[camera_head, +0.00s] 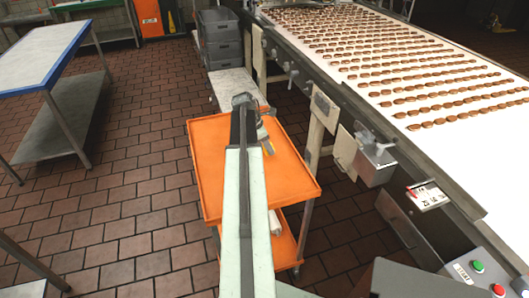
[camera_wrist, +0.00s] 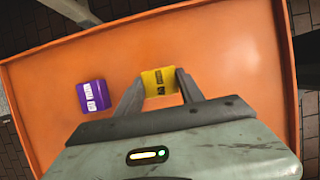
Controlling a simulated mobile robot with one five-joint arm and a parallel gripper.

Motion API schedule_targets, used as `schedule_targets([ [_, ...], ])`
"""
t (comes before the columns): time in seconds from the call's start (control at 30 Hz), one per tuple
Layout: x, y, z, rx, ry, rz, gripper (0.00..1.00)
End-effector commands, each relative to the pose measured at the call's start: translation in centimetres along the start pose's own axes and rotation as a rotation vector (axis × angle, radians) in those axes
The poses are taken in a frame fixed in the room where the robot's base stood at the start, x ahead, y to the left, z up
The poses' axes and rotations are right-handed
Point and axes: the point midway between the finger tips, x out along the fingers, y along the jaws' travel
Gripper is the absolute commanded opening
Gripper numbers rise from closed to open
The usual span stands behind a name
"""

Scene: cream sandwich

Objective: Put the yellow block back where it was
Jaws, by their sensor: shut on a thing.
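The yellow block (camera_wrist: 158,82) is between the two fingers of my gripper (camera_wrist: 157,88) in the wrist view, and the gripper is shut on it. Dark lettering shows on its face. The block is over the orange cart top (camera_wrist: 235,50); I cannot tell whether it touches the surface.
A conveyor (camera_head: 390,80) with rows of brown biscuits runs along the right of the cart. Grey crates (camera_head: 220,40) are stacked behind the cart. A blue-edged table (camera_head: 40,55) stands at the left. Bare orange surface lies around the blocks. The tiled floor left of the cart is clear.

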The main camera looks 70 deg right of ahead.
Motion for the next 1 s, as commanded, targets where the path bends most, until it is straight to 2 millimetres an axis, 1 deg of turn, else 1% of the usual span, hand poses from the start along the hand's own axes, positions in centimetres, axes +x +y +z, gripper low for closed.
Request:
schedule_targets([
  [0.23, 3.8, -0.3, -0.7, 0.011, 0.000, -0.004, 0.00],
  [0.27, 4.0, -0.3, -0.7, 0.012, 0.000, -0.005, 0.00],
  [0.47, 3.5, -0.3, -0.5, 0.013, 0.000, -0.005, 0.00],
  [0.63, 4.0, -0.4, -0.6, 0.014, 0.000, -0.006, 0.00],
  [0.67, 3.9, -0.4, -0.6, 0.014, 0.000, -0.006, 0.53],
  [0.7, 3.9, -0.4, -0.5, 0.014, 0.000, -0.006, 0.64],
  [0.73, 3.9, -0.4, -0.5, 0.014, 0.000, -0.006, 0.67],
  [1.0, 3.9, -0.4, -0.5, 0.015, 0.000, -0.006, 0.67],
])
